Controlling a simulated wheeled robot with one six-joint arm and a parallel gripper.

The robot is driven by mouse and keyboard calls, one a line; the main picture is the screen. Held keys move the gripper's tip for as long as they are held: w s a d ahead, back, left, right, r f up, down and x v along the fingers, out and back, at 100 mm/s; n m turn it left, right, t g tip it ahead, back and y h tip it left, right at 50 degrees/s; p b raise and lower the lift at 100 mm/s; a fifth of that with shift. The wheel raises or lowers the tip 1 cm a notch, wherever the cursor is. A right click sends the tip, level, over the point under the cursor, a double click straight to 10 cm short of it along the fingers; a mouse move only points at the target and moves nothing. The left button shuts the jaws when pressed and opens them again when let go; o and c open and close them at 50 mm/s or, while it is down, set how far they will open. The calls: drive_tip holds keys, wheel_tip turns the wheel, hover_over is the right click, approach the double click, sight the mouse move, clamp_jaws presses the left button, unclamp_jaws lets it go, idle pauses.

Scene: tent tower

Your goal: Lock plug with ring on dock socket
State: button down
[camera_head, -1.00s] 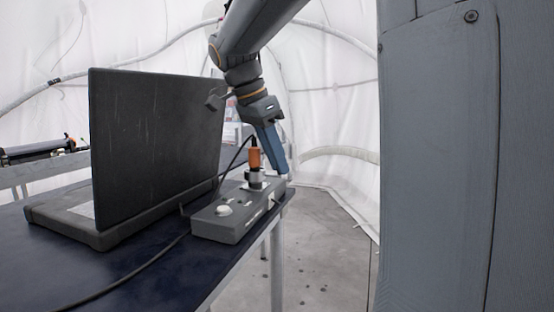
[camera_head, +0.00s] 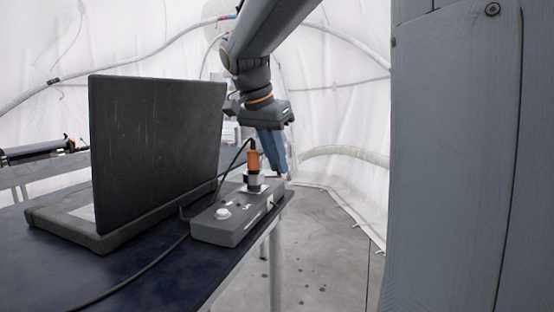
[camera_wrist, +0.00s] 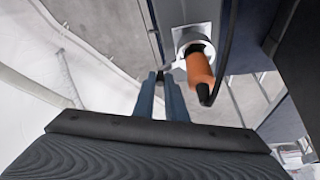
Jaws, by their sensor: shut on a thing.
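The orange plug (camera_head: 253,160) stands upright in the dock socket, with its black cable leaving the top. The metal ring (camera_head: 257,181) sits around the plug's base; in the wrist view the ring (camera_wrist: 190,40) is pale and round, beside the orange plug body (camera_wrist: 199,70). The grey dock (camera_head: 228,232) lies along the table's right edge. My gripper (camera_head: 279,172) points down just right of the plug, apart from its orange body. In the wrist view, the blue fingertips (camera_wrist: 160,77) close on a small grey lever that seems to reach out from the ring. The fingers partly hide it.
A black laptop (camera_head: 155,140) stands open left of the dock. A dark cable (camera_head: 140,277) runs over the blue table (camera_head: 60,262). A large grey upright panel (camera_head: 460,170) fills the right. Floor shows between the table and this panel.

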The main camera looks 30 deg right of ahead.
sight(265, 182)
drive_tip(key=n+p, duration=0.1)
drive_tip(key=w+d+n+t, duration=0.1)
drive_tip(key=n, duration=0.1)
drive_tip(key=shift+w+r+n+y+p, duration=0.15)
drive_tip(key=shift+w+n+y+p, duration=0.15)
drive_tip(key=shift+p, duration=0.1)
drive_tip(key=w+n+p, duration=0.1)
drive_tip(key=n+t+y+p, duration=0.1)
drive_tip(key=n, duration=0.1)
drive_tip(key=shift+w+n+p, duration=0.3)
drive_tip(key=shift+w, duration=0.05)
drive_tip(key=w+n+p, duration=0.1)
drive_tip(key=n+t+y+p, duration=0.1)
drive_tip(key=n, duration=0.1)
drive_tip(key=shift+w+a+p, duration=0.15)
drive_tip(key=shift+w+p, duration=0.15)
drive_tip(key=shift+w, duration=0.05)
drive_tip(key=shift+w+a+n+y+p, duration=0.15)
drive_tip(key=shift+w+n+y+p, duration=0.2)
drive_tip(key=shift+n, duration=0.35)
drive_tip(key=shift+w+a+n+y+p, duration=0.15)
drive_tip(key=shift+w+n+y+p, duration=0.1)
drive_tip(key=shift+n+p, duration=0.35)
drive_tip(key=c, duration=2.1)
unclamp_jaws()
drive_tip(key=shift+a, duration=0.1)
drive_tip(key=shift+b+v, duration=0.85)
drive_tip(key=shift+v, duration=2.95)
